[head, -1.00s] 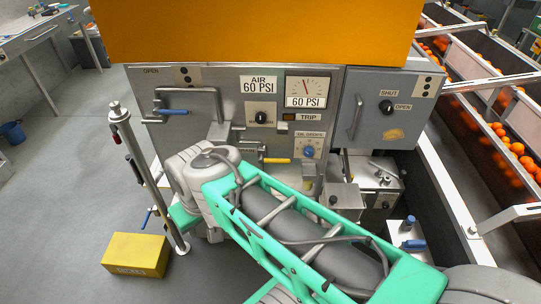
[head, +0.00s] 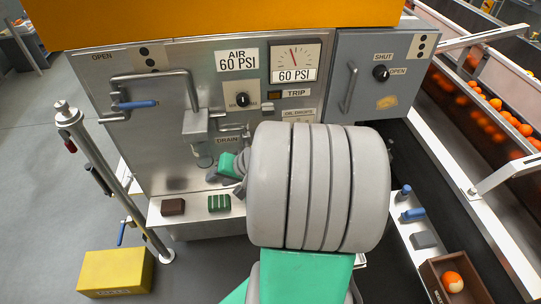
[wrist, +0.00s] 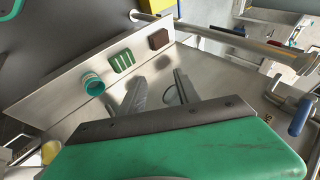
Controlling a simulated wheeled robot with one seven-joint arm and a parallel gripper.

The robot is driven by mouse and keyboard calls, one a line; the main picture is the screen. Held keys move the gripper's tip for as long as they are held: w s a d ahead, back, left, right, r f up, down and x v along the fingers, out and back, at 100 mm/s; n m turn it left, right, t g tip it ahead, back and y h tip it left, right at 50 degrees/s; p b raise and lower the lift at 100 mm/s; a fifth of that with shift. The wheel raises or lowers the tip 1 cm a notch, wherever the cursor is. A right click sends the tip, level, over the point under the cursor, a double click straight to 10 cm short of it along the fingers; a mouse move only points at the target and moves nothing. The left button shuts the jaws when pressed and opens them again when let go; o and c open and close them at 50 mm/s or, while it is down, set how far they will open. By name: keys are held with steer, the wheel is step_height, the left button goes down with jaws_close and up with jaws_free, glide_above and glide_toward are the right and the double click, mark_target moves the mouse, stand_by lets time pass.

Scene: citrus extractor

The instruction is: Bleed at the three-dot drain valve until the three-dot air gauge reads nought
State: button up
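The air gauge (head: 296,62) is a white square dial on the steel panel, with a reading of 60 PSI and its red needle near upright. A DRAIN label (head: 228,140) sits below; grey pipework stands beside it. The yellow valve lever is hidden behind my arm in the head view; a yellow piece (wrist: 50,151) shows at the lower left of the wrist view. A blue-handled valve (head: 137,104) is at the panel's left, and its handle shows in the wrist view (wrist: 302,115). My gripper (wrist: 156,82) is open and empty, its fingers apart near the panel.
A ledge below the panel bears a brown block (head: 173,206) and a ribbed green block (head: 219,203). A teal cup-like ring (wrist: 93,83) is near them. A metal post (head: 105,170) stands at left. A grey box (head: 378,75) with a SHUT/OPEN knob is at right.

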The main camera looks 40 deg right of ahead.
steer(key=s+d+f+m+t+h+b, duration=0.1)
steer(key=s+d+m+t+h+b, duration=0.2)
steer(key=d+m, duration=0.55)
steer(key=s+d+f+m+t+h+b, duration=0.15)
steer(key=d+m+t+h, duration=0.3)
steer(key=d, duration=0.65)
steer(key=shift+t+y, duration=0.25)
steer(key=shift+y, duration=0.2)
steer(key=x, duration=0.7)
steer(key=shift+r, duration=0.3)
steer(key=shift+c, duration=0.6)
jaws_close()
